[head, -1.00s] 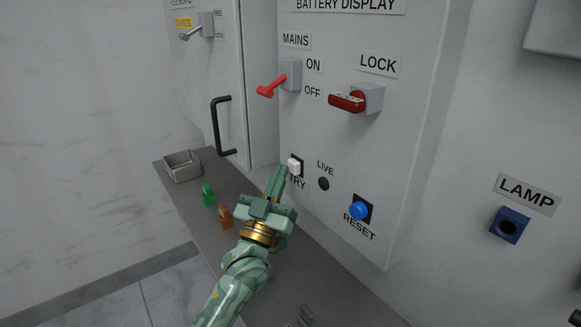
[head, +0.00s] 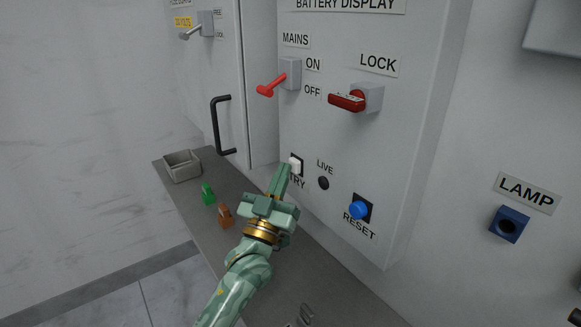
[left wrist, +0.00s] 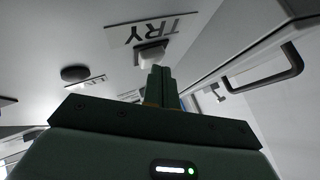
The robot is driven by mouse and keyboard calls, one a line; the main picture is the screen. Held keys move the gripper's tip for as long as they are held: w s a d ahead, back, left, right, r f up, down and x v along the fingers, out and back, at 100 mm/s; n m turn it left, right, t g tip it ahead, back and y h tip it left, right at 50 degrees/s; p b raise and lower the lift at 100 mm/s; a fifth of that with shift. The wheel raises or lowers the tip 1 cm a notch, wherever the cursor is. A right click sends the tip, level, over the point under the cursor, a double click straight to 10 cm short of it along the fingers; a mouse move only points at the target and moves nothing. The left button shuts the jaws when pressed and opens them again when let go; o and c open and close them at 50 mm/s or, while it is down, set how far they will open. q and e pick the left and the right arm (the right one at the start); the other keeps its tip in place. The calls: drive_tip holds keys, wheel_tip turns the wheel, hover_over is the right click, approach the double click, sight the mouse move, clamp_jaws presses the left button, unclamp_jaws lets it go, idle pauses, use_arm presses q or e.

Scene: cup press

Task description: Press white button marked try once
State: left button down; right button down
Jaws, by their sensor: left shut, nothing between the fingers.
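The white button (head: 295,165) marked TRY sits on the lower front of the white battery display panel (head: 335,135). My left gripper (head: 285,169) is shut and empty, with its fingertips just in front of and a little below the button. In the left wrist view the white button (left wrist: 150,53) shows right beyond the closed fingertips (left wrist: 158,70), next to the upside-down TRY label (left wrist: 153,30). I cannot tell whether the tips touch it. At the bottom edge of the head view a small grey part, perhaps my right gripper (head: 304,314), shows only in part.
To the right of the button are a dark LIVE lamp (head: 323,183) and a blue RESET button (head: 359,210). Above are a red MAINS lever (head: 271,85) and a red LOCK handle (head: 347,101). A grey ledge (head: 187,200) below holds a tray (head: 182,166), green piece (head: 208,194) and orange piece (head: 226,215).

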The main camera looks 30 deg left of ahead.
use_arm(q)
drive_tip(key=shift+w, duration=0.15)
idle(0.4)
drive_tip(key=shift+s+a+p, duration=0.3)
drive_tip(key=shift+s+p, duration=0.25)
drive_tip(key=shift+s, duration=0.35)
use_arm(e)
drive_tip(key=shift+w+r, duration=0.25)
drive_tip(key=shift+r, duration=0.25)
